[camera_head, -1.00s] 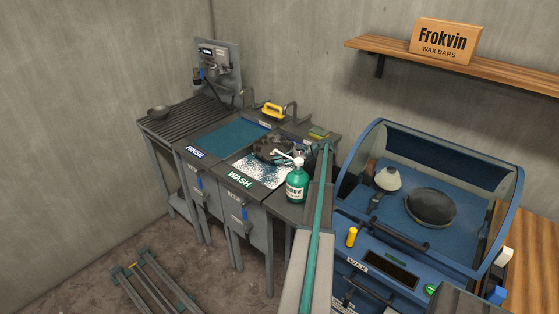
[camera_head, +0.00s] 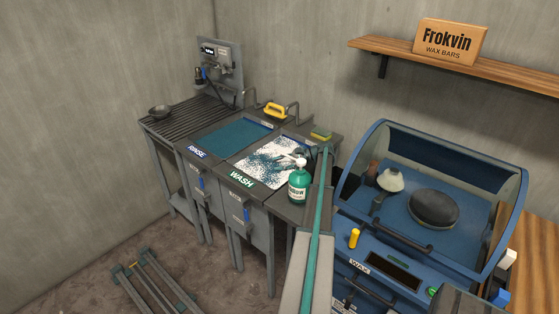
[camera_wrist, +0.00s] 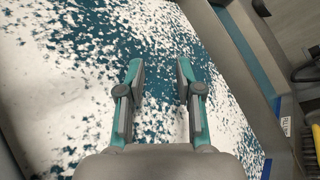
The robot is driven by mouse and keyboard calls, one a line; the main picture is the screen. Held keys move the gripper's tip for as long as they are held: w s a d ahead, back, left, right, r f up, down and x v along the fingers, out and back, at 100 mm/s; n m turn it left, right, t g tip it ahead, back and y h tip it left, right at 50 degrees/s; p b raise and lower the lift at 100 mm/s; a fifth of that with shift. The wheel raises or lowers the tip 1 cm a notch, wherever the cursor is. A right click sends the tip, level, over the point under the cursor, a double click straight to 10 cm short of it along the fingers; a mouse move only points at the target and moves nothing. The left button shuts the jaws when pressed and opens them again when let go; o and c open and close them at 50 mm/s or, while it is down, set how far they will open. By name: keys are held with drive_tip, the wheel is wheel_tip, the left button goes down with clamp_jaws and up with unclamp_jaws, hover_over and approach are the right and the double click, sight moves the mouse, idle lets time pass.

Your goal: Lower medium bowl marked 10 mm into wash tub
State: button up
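The wash tub (camera_head: 248,164) is full of white foam with teal water showing through, and the word WASH is on its front edge. My gripper (camera_wrist: 160,72) is open in the wrist view, with a clear gap between its two fingers. It is above the foamy water and nothing shows between the fingers. The medium bowl marked 10 mm cannot be made out at the tub in either view, and the foam and water hide what lies below the surface.
A green soap bottle (camera_head: 299,186) stands at the tub's front right corner. The rinse tub (camera_head: 196,152) is to the left, and a grey bowl (camera_head: 160,111) sits on the ribbed drainboard. A blue hooded wax machine (camera_head: 395,240) holds a dark round piece (camera_head: 433,208).

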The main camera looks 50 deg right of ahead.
wheel_tip(320, 180, up, 10)
drive_tip(key=shift+p, duration=0.3)
idle(0.5)
idle(0.7)
